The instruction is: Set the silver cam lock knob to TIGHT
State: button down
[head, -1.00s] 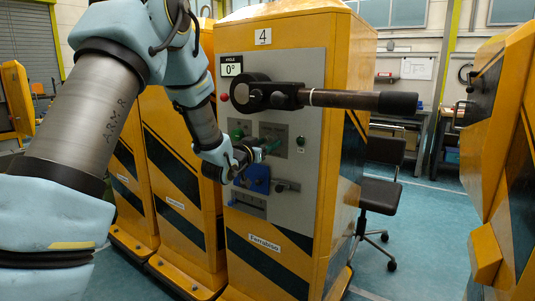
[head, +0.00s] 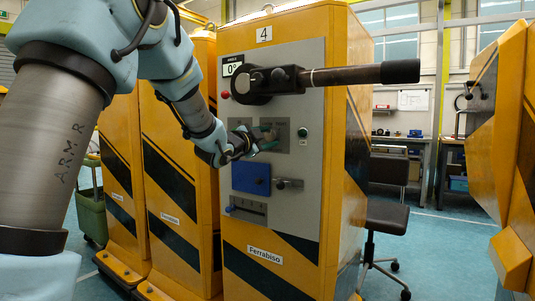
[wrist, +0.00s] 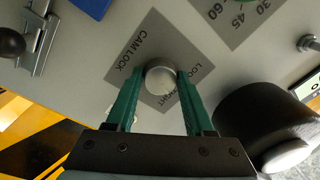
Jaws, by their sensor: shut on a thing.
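The silver cam lock knob (wrist: 161,77) shows in the wrist view, round and seen nearly end-on, in the middle of a dark grey CAM LOCK plate (wrist: 134,58). My gripper (wrist: 160,82) has its two green fingers on either side of the knob, shut on it. The fingers and knob cover part of the lettering; only "LO" and "GHT" show at the lower right. I cannot read the knob's pointer position. In the head view my gripper (head: 262,145) is at the right-hand plate (head: 281,130) of the panel, and the knob is hidden there.
A large dark lever (head: 365,74) juts right above my gripper; its hub is close by in the wrist view (wrist: 262,120). A blue box (head: 250,179) and a small latch (head: 289,184) sit below.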

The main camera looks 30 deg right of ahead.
jog(key=m+b, duration=0.2)
jog(key=shift+f+m+b, duration=0.25)
jog(key=shift+m+b, duration=0.05)
jog(key=shift+b, duration=0.1)
jog(key=shift+r+m+b, duration=0.2)
jog(key=shift+m+b, duration=0.9)
jog(key=shift+r, duration=0.1)
jog(key=shift+c, duration=1.4)
grip_release()
jog(key=v, duration=1)
jog(key=shift+a, duration=0.45)
